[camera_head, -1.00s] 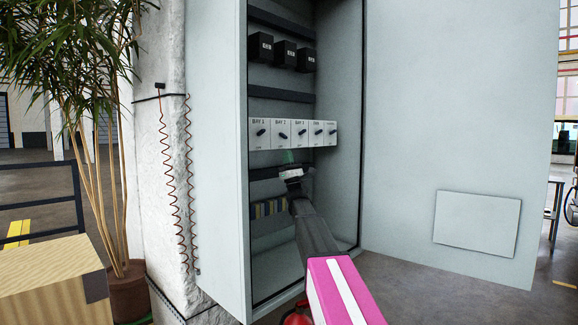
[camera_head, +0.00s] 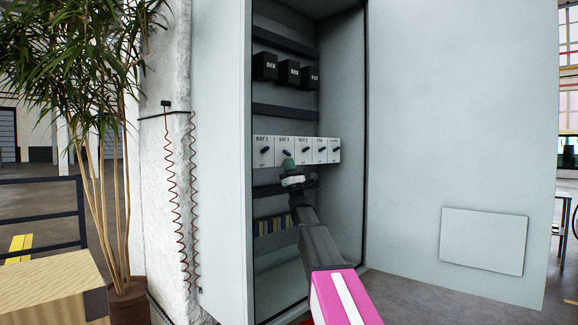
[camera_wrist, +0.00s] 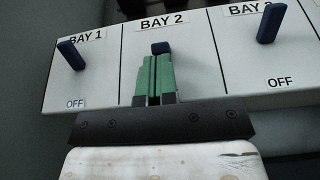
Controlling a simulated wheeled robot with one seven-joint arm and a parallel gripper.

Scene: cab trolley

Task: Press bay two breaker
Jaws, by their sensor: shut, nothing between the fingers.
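The bay two breaker (camera_head: 285,142) is a white module with a blue lever, second from the left in the breaker row. My gripper (camera_head: 288,163) is shut, with nothing between its green fingers, and is just below and in front of that lever. In the wrist view the BAY 2 label shows above the lever (camera_wrist: 160,47), and the fingertips (camera_wrist: 155,60) reach its lower end. The fingers hide the rest of the lever and the marking below it. I cannot tell whether they touch it.
The bay one lever (camera_wrist: 70,54) and bay three lever (camera_wrist: 270,22) flank my fingers, each above an OFF mark. Black units (camera_head: 288,72) sit on a rail above. The open cabinet's left wall (camera_head: 220,150) and its door (camera_head: 460,130) stand either side.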

